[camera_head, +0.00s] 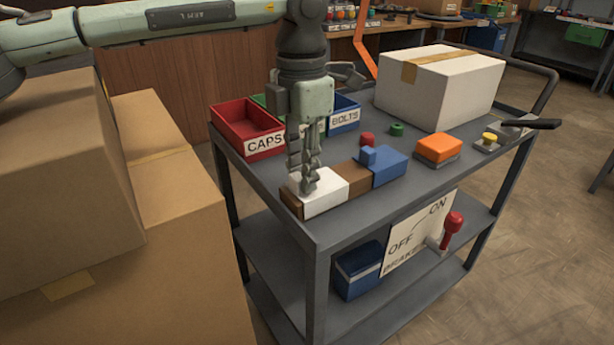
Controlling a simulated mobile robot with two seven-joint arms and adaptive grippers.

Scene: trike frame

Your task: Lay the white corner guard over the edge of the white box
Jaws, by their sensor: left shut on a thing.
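The white corner guard (326,194) is at the near left edge of the cart top, on a long brown block (357,177). My left gripper (309,186) points straight down with its fingertips at the guard and is shut on it. The fingers hide part of the guard, and I cannot tell if it is lifted off the block. The white box (436,96), with a strip of tan tape over its top, stands at the back right of the cart top, apart from the guard. My right gripper is not in view.
The grey cart (350,222) also carries a red CAPS bin (233,124), a blue BOLTS bin (345,114), a blue block (390,166), an orange-topped block (438,149) and a yellow button (489,139). Small red (367,140) and green (397,130) pieces lie before the box. Cardboard boxes (170,240) stand left.

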